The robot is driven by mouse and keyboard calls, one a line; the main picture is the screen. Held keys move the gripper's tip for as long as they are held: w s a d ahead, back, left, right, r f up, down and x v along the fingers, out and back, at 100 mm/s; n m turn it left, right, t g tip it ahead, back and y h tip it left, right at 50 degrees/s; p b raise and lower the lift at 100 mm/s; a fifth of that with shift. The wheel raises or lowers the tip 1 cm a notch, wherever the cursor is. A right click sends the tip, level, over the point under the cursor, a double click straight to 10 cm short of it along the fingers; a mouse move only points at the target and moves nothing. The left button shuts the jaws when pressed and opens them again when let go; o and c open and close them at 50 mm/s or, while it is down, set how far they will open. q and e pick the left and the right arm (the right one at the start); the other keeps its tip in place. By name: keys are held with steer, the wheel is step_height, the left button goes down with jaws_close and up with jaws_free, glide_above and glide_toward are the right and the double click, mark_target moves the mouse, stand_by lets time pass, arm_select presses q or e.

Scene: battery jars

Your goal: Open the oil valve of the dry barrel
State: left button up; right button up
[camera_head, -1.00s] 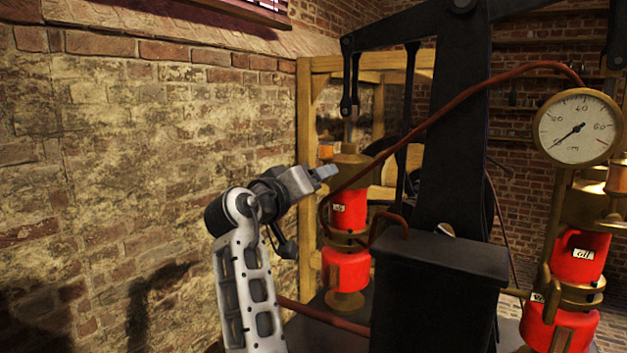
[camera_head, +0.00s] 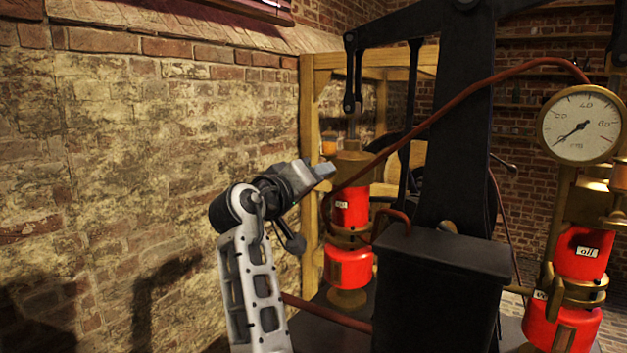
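A red barrel with brass fittings (camera_head: 350,215) stands left of the black machine column, with a small white label on its upper part. A second red barrel (camera_head: 580,245) with a label reading "oil" stands at the far right, below a gauge. I cannot tell which barrel is dry, and no valve handle is clearly made out. My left gripper (camera_head: 322,172) is just left of the left barrel's brass top, at about that height in the picture. Whether its fingers are apart and whether it touches the barrel cannot be told. My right gripper is not in view.
A black column and box (camera_head: 440,260) stand between the barrels. A dark red pipe (camera_head: 460,100) arches from the left barrel toward the round gauge (camera_head: 580,125). A wooden frame (camera_head: 307,130) stands behind the left barrel. A brick wall (camera_head: 120,160) fills the left side.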

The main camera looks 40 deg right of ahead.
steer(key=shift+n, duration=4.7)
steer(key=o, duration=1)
arm_select(q)
steer(key=f+b, duration=0.1)
steer(key=b, duration=0.3)
steer(key=shift+w+d+f, duration=0.2)
steer(key=shift+d+f, duration=0.15)
steer(key=shift+f, duration=0.05)
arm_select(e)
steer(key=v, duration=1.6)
